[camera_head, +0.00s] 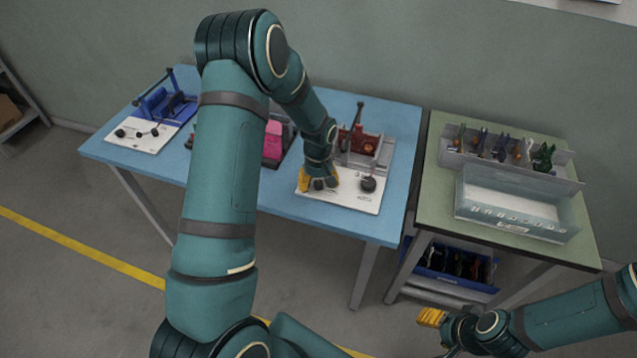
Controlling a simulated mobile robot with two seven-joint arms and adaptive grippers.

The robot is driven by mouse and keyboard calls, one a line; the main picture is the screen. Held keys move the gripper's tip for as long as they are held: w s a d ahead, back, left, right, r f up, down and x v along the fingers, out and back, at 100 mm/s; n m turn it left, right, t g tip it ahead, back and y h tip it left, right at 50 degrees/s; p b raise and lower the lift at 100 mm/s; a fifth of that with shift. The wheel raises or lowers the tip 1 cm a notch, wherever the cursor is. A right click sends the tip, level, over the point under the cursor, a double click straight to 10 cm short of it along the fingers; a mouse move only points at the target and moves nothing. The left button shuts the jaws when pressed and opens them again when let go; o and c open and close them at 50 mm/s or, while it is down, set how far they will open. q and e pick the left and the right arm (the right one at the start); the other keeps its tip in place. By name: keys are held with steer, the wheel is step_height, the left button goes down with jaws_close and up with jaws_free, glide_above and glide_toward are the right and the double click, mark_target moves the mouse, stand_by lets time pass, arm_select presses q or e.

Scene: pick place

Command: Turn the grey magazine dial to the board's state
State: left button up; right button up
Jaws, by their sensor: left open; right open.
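The grey magazine (384,152) stands at the back of a white board (350,203) on the right part of the blue table, with a reddish-brown part in it. A dark round knob (368,184) sits on the board in front of it. Another dark knob (319,185) shows at my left gripper (310,184), whose yellow fingers are low over the board's left part. That gripper is open; whether it touches the knob cannot be told. The board's markings are too small to read. My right gripper (432,317) is open and empty, low at front right, away from the tables.
A second white board (150,138) with a blue magazine (163,104) and dark knobs is at the table's left. A pink block (273,140) is partly behind my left arm. A green table (430,190) at right holds a tool rack and clear bin (515,205).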

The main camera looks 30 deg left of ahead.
arm_select(q)
jaws_close()
